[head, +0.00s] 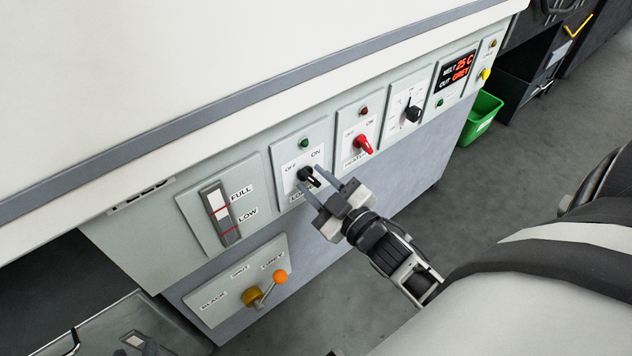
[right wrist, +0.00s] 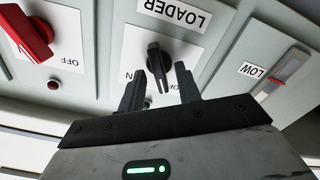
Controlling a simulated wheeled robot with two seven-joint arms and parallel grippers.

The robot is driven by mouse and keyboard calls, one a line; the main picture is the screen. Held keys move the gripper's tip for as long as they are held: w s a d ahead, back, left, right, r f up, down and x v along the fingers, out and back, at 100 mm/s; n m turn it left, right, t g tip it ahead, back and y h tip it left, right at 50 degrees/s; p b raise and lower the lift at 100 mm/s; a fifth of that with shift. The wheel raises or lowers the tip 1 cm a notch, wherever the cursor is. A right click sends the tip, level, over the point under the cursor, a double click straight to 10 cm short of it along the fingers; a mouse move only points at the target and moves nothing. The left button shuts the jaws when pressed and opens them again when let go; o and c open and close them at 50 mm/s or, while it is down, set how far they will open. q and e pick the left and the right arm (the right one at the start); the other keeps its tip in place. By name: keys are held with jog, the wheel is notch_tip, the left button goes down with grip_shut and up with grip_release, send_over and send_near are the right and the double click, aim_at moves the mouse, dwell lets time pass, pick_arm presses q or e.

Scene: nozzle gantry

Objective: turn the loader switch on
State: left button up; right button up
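The loader switch (head: 306,175) is a black knob on a white plate marked OFF and ON, on the machine's front panel. It also shows upside down in the right wrist view (right wrist: 158,65), under the word LOADER. I cannot tell for sure which mark it points to. My right gripper (head: 318,184) is open, its two fingers apart on either side of the knob. In the right wrist view the knob shows between the fingertips (right wrist: 160,82), with no clear contact.
The red heater knob (head: 364,144) and a black dial (head: 412,113) sit to the right. A FULL/LOW gauge (head: 220,212) is to the left. An orange-tipped lever (head: 280,277) is below. A green bin (head: 481,116) stands at the panel's far end.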

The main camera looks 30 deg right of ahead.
jog(key=shift+w, duration=0.15)
jog(key=shift+c, duration=0.3)
grip_shut()
